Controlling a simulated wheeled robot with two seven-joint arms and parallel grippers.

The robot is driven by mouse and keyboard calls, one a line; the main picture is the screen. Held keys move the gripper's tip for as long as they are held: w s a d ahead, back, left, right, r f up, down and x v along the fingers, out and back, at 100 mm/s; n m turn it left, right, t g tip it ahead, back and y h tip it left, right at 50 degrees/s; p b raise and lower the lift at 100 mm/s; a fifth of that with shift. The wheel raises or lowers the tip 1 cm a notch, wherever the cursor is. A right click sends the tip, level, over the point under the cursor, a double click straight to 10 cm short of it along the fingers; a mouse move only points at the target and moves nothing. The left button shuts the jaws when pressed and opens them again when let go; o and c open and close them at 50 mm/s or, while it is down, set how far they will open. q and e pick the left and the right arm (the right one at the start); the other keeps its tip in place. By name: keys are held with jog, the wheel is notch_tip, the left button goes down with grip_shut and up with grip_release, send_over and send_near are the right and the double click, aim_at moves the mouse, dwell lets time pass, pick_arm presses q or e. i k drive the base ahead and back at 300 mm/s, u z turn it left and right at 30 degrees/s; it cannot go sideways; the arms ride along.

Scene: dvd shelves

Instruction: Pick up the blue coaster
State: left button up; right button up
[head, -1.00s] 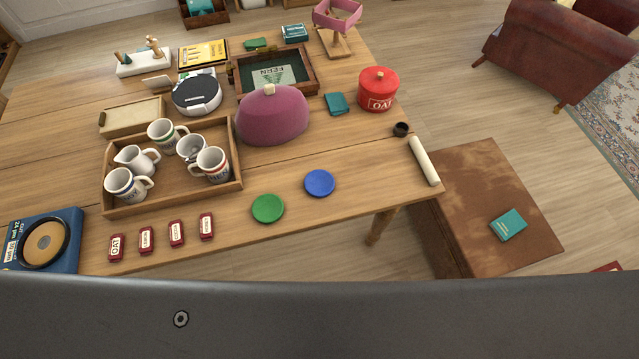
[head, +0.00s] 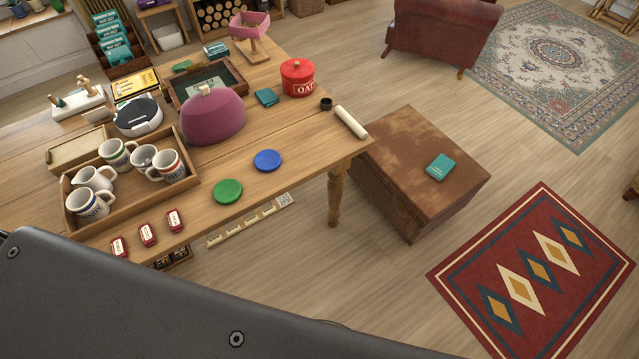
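The blue coaster (head: 267,160) is a flat round disc lying on the wooden table (head: 290,185), close to its front edge. A green coaster (head: 228,190) of the same shape lies just to its lower left, apart from it. Nothing covers the blue coaster. Neither of my grippers shows in the head view.
A tray (head: 188,188) of mugs and a purple domed cover (head: 213,118) stand left of the coaster. Several small red tins (head: 147,235) line the front edge. A red pot (head: 297,78) and a rolling-pin-like cylinder (head: 350,122) lie beyond. A brown ottoman (head: 400,150) stands right of the table.

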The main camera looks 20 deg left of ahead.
aim_at(268, 161)
jog(key=z, duration=0.4)
jog(key=k, duration=0.6)
jog(key=z, duration=0.8)
jog(key=i, duration=1)
jog(key=u, duration=0.55)
jog(key=i, duration=0.75)
jog(key=u, duration=1.1)
jog(key=i, duration=0.4)
jog(key=u, duration=0.5)
